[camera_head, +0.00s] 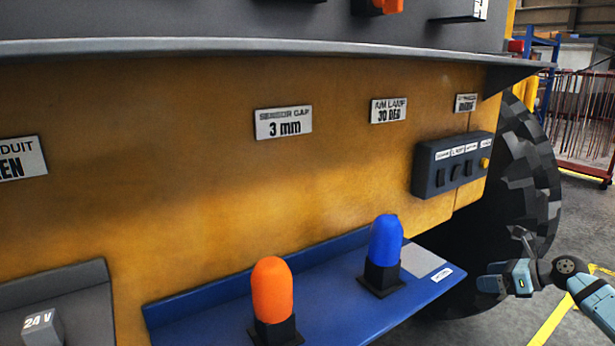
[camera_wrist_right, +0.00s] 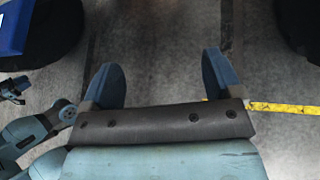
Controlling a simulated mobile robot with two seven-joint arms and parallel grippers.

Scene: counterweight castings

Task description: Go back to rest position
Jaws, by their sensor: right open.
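My right gripper (camera_head: 508,270) is at the lower right in the head view, beyond the right end of the blue shelf and apart from it. In the right wrist view its two blue fingers (camera_wrist_right: 163,78) are spread wide with nothing between them, only grey floor behind. At the left edge of the right wrist view another light-blue arm of mine shows, with a small dark gripper (camera_wrist_right: 14,90) at its end. It looks like my left one, and its jaws are too small to read. No left arm shows in the head view.
The blue shelf (camera_head: 345,313) on the yellow machine side (camera_head: 190,180) holds an orange lamp (camera_head: 272,290) and a blue lamp (camera_head: 386,242). A dark switch box (camera_head: 432,178) and a large wheel (camera_head: 530,180) are near my right arm. Open floor with yellow lines (camera_head: 552,322) lies to the right.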

